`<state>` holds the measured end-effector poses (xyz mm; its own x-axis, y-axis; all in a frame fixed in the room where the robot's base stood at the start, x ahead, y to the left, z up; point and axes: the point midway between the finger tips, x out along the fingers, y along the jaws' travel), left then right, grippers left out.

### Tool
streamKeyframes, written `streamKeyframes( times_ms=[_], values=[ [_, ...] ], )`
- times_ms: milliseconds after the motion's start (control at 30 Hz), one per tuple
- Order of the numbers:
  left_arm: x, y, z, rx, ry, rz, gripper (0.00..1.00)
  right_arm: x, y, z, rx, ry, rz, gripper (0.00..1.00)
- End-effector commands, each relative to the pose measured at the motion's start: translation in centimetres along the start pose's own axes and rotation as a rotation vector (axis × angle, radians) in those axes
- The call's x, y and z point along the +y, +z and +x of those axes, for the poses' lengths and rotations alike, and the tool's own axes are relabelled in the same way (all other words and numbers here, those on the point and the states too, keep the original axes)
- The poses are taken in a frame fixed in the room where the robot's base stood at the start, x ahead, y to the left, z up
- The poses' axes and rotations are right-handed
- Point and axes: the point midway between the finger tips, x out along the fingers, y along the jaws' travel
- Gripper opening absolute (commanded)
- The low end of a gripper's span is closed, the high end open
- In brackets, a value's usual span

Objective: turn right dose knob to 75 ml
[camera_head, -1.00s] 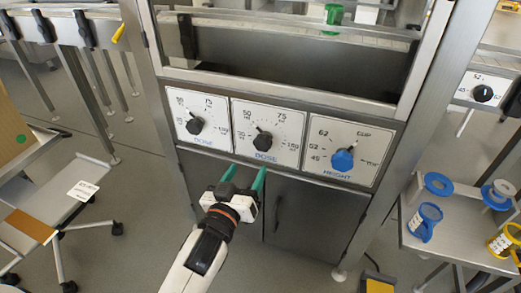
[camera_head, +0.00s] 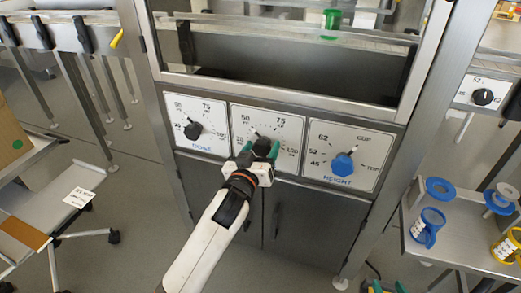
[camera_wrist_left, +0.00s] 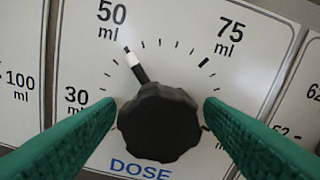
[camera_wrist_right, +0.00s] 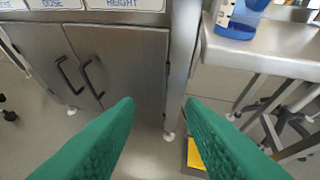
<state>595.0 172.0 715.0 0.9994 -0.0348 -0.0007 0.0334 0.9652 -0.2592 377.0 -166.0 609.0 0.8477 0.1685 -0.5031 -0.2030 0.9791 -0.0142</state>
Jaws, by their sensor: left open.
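The right dose knob (camera_wrist_left: 158,125) is black and sits on the middle white panel (camera_head: 290,125), marked DOSE. In the left wrist view its white-banded pointer (camera_wrist_left: 134,62) points up and left, close to the 50 ml mark. The 75 ml mark (camera_wrist_left: 230,35) is up and right of the knob. My left gripper (camera_head: 259,151) is open, with one green finger on each side of the knob. I cannot tell whether the fingers touch it. My right gripper (camera_wrist_right: 160,101) is open and empty, low in front of the cabinet's right leg.
The left dose knob (camera_head: 193,131) and the blue height knob (camera_head: 342,164) flank the middle panel. Cabinet doors (camera_head: 312,222) with handles lie below. A metal side table (camera_head: 468,240) with blue and yellow holders stands at the right.

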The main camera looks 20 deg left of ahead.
Motion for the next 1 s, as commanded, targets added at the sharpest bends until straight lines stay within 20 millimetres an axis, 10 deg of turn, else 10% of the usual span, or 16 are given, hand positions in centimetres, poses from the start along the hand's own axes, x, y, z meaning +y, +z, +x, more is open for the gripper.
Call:
streamKeyframes(
  times_ms=[300,667,1000],
  values=[
    [0.0,0.0,0.0,0.000,0.000,0.000,0.18,0.0,-0.1,0.0,0.002,0.000,0.000,0.36],
    [0.0,0.2,-0.1,0.001,0.001,0.063,0.18,-0.5,-2.6,-1.1,0.173,-0.011,0.002,0.36],
    [-0.1,0.3,0.0,0.002,0.002,0.272,0.18,-1.6,-10.5,-7.8,0.724,-0.040,0.017,0.36]
  ],
)
